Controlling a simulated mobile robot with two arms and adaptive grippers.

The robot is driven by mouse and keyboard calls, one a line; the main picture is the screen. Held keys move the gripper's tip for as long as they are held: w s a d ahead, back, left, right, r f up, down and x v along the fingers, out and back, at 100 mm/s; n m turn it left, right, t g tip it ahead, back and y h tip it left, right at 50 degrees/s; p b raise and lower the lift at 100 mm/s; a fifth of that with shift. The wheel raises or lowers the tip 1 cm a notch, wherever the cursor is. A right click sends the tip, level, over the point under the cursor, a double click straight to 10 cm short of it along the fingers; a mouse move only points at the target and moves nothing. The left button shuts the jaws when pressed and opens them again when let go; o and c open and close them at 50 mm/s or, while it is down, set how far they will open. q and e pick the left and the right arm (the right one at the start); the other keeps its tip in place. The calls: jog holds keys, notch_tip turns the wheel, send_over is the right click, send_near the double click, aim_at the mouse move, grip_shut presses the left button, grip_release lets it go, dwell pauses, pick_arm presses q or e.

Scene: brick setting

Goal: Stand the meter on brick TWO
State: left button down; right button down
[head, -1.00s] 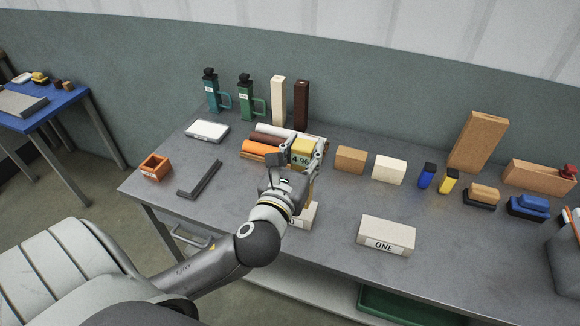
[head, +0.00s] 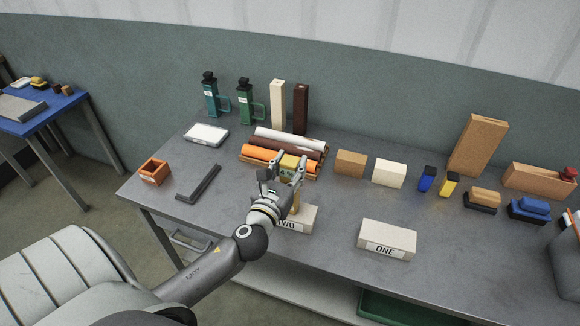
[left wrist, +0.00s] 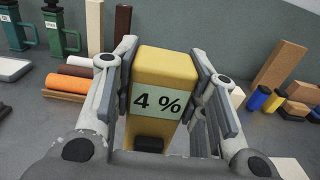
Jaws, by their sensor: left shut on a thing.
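The yellow meter (head: 289,162) has a label reading "4 %", which faces the camera in the left wrist view (left wrist: 157,103). My left gripper (head: 283,173) is shut on it, with one finger on each side, and holds it roughly upright. The pale brick TWO (head: 303,219) lies near the front of the grey table, partly hidden by my left wrist. The meter's lower part shows just above brick TWO's top; I cannot tell if they touch. The pale brick ONE (head: 387,238) lies to the right, apart. My right gripper is not in view.
Rolls in orange, brown and white (head: 290,139) lie behind the gripper. A tan block (head: 350,162) and a cream block (head: 388,173) stand to the right. A dark angle piece (head: 199,182) lies left. The table between bricks ONE and TWO is clear.

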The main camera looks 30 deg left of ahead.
pick_arm(q)
jog(key=shift+f, duration=0.1)
jog(key=c, duration=1)
grip_release()
jog(key=shift+o, duration=0.7)
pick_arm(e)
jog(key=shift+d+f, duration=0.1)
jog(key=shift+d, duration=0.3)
